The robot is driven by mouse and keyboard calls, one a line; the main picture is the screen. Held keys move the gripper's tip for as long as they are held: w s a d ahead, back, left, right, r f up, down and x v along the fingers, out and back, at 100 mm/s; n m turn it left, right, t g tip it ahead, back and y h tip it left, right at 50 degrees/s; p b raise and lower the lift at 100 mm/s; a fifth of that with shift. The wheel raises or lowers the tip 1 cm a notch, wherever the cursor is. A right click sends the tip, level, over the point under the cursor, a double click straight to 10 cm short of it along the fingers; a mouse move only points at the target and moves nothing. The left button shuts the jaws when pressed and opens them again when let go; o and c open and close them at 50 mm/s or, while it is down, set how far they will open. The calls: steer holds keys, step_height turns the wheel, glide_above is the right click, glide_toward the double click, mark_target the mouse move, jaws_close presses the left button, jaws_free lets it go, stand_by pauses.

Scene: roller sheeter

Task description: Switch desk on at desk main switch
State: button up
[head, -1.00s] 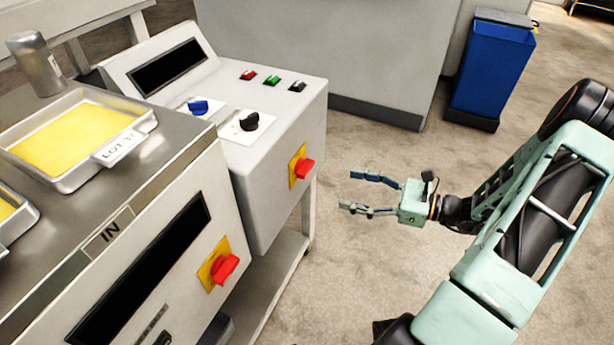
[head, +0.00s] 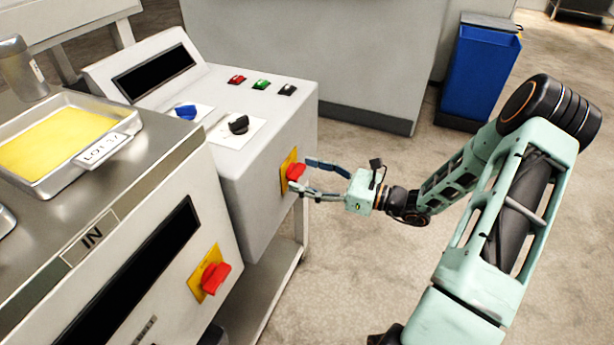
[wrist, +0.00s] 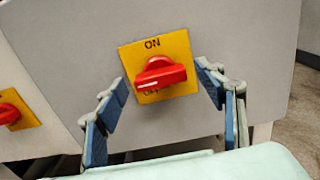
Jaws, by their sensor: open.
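The desk main switch is a red rotary knob (head: 295,171) on a yellow plate, on the end face of the grey control desk (head: 255,165). In the wrist view the red knob (wrist: 160,73) has its handle lying nearly level. "ON" is printed above it, and the lettering below is partly hidden by the knob. My gripper (head: 302,175) is open, with its fingertips at the switch. In the wrist view one finger is on each side of the yellow plate (wrist: 184,48). The knob sits between them, with visible gaps and no clear contact.
A second red knob (head: 215,277) on a yellow plate is on the neighbouring machine marked IN, at lower left. The desk top carries a black knob (head: 239,124), a blue knob (head: 186,111) and small buttons. Floor right of the desk is open, with a blue bin (head: 480,75) behind.

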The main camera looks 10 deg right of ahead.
steer(key=c, duration=1.2)
steer(key=shift+o, duration=0.2)
